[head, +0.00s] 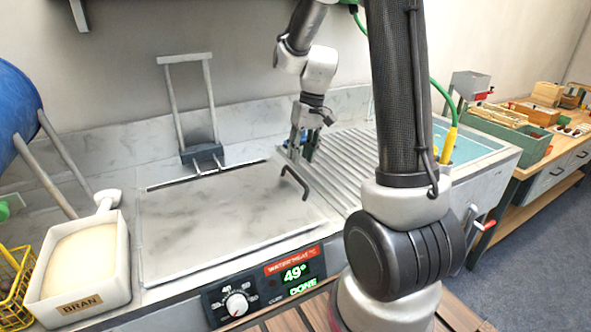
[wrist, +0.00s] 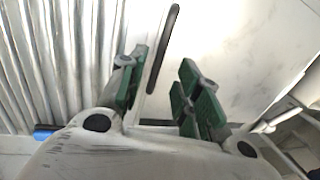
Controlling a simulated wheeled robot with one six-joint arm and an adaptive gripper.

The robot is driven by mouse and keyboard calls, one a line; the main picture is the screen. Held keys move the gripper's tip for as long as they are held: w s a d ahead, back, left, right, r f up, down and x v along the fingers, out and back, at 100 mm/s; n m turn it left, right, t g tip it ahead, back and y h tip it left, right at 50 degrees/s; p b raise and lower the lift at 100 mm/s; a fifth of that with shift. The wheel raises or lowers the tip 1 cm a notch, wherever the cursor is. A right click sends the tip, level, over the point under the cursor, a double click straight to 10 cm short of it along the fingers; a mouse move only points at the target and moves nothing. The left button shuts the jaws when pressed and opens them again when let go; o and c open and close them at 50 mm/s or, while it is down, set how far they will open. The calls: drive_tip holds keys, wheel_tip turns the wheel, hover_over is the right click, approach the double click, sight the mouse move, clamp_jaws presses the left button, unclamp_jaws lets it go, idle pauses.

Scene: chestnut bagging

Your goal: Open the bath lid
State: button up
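The bath lid (head: 215,220) is a flat, pale grey marbled panel lying shut in the counter. Its dark bar handle (head: 296,181) stands at the lid's right edge. The handle also shows in the wrist view (wrist: 163,48). My gripper (head: 302,150) points down above and behind the handle in the head view. In the wrist view its green-padded fingers (wrist: 160,95) are apart with nothing held. The handle appears beyond the fingertips, between them and nearer the left finger. I cannot tell whether it touches that finger.
A ribbed drainboard (head: 345,160) lies right of the lid, then a water basin (head: 465,140). A white bran box (head: 82,262) stands left. A metal frame (head: 190,110) rises behind the lid. The front panel display (head: 296,273) reads 49° and DONE.

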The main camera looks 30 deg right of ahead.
sight(297, 176)
drive_tip(key=f, duration=0.3)
drive_tip(key=a+f, duration=0.1)
drive_tip(key=f, duration=0.1)
drive_tip(key=shift+f, duration=0.4)
clamp_jaws()
